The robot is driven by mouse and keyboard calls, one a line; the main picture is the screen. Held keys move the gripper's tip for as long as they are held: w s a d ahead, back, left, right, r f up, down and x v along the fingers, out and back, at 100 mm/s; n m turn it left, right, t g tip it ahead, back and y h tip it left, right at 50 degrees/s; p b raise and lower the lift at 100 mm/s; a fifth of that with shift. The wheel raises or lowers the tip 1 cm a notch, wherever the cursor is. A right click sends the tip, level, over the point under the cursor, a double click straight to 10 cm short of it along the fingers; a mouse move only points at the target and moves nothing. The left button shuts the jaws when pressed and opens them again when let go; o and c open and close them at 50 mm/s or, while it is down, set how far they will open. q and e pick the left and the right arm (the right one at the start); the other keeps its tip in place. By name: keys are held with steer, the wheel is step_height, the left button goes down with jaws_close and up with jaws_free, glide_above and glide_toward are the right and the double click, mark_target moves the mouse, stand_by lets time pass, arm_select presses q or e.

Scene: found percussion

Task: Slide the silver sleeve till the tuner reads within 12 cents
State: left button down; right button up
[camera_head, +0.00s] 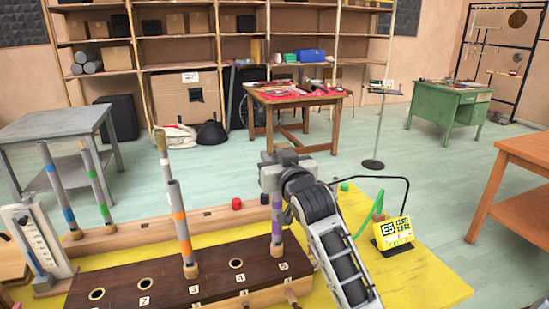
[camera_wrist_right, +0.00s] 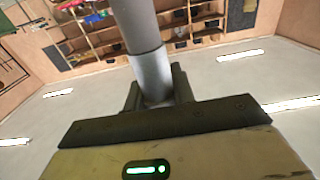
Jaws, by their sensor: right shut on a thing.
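My right gripper (camera_head: 274,175) is at the top of the purple-banded pipe (camera_head: 277,222), which stands upright at the position marked 5 on the dark board (camera_head: 212,282). In the right wrist view my right gripper (camera_wrist_right: 157,92) is shut around the bright silver sleeve (camera_wrist_right: 151,72). A duller grey pipe (camera_wrist_right: 134,22) extends from the sleeve there. The sleeve is mostly hidden by the gripper in the head view. The yellow tuner (camera_head: 393,233) stands to the right and appears to show E5; its smaller reading is too small to tell. My left gripper is not in view.
An orange-banded pipe (camera_head: 180,225) stands left of the held one. Pipes with blue (camera_head: 58,190) and green (camera_head: 96,182) bands stand farther left, near a white gauge board (camera_head: 33,235). A green tube and black wire rise by the tuner. The yellow tabletop (camera_head: 430,280) is clear at right.

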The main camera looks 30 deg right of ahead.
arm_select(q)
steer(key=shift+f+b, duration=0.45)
arm_select(e)
steer(key=shift+f, duration=1.05)
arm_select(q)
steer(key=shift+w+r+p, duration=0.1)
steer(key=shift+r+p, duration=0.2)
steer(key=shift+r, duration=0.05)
arm_select(e)
steer(key=shift+r, duration=0.1)
steer(key=o, duration=1)
arm_select(q)
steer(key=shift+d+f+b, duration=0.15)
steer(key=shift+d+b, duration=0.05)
steer(key=shift+b, duration=0.45)
arm_select(e)
steer(key=v, duration=1.6)
steer(key=shift+d, duration=0.1)
